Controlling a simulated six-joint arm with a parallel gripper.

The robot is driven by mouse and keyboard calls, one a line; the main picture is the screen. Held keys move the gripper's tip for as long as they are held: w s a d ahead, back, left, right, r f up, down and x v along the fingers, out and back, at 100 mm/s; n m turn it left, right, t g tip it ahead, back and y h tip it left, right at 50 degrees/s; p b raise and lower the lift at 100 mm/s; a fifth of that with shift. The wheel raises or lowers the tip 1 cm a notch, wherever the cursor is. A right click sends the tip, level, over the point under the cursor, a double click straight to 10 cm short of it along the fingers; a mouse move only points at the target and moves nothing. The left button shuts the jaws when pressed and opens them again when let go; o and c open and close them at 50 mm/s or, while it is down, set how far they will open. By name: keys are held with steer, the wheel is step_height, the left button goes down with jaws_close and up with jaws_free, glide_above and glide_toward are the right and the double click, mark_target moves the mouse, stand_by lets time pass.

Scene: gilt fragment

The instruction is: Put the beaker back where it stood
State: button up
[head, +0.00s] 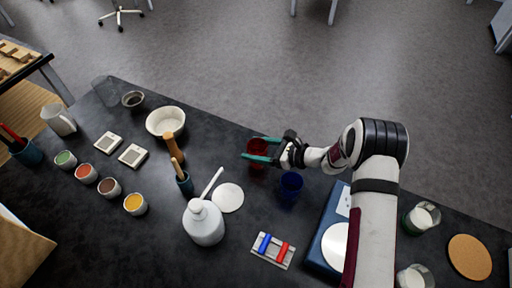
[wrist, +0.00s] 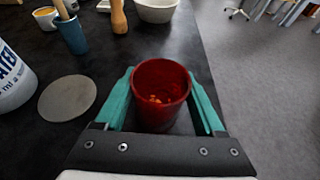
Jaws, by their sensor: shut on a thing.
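A red see-through beaker (head: 258,146) is near the far edge of the dark bench in the head view. It is upright in the wrist view (wrist: 160,88), with small orange bits visible inside. My gripper (head: 259,151) has its teal fingers on either side of the beaker and is shut on it, as the wrist view (wrist: 160,76) also shows. Whether the beaker's base touches the bench is hidden. A blue beaker (head: 290,186) stands close by, nearer the front, and a pale round disc (head: 228,198) lies flat to the left of it.
A white bottle (head: 204,225) with a long spout stands front left. A rack with blue and red bars (head: 273,249) and a blue device (head: 322,238) are in front. A white bowl (head: 166,121) and pestle (head: 173,148) stand left. Glasses (head: 422,219) and a cork disc (head: 470,257) are right.

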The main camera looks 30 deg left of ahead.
steer(key=o, duration=1.6)
steer(key=shift+f, duration=0.1)
steer(key=shift+c, duration=0.2)
steer(key=shift+d+r, duration=0.1)
steer(key=shift+r, duration=0.1)
steer(key=v, duration=1.2)
steer(key=s+d+r+n+g+h, duration=0.1)
steer(key=s+d+r+n+h, duration=0.2)
steer(key=s+r, duration=0.35)
steer(key=s+d+r+n+g+h, duration=0.1)
steer(key=s+d+r+n+h, duration=0.1)
steer(key=s+r+n, duration=0.35)
steer(key=s+d+r+n+t+h, duration=0.1)
steer(key=s+d+n+h, duration=0.3)
steer(key=s+d, duration=0.8)
steer(key=s+h, duration=0.2)
steer(key=s, duration=0.1)
steer(key=shift+s+d+r+t+h, duration=0.15)
steer(key=shift+s+d+t+h, duration=0.2)
steer(key=shift+d+t+h, duration=0.05)
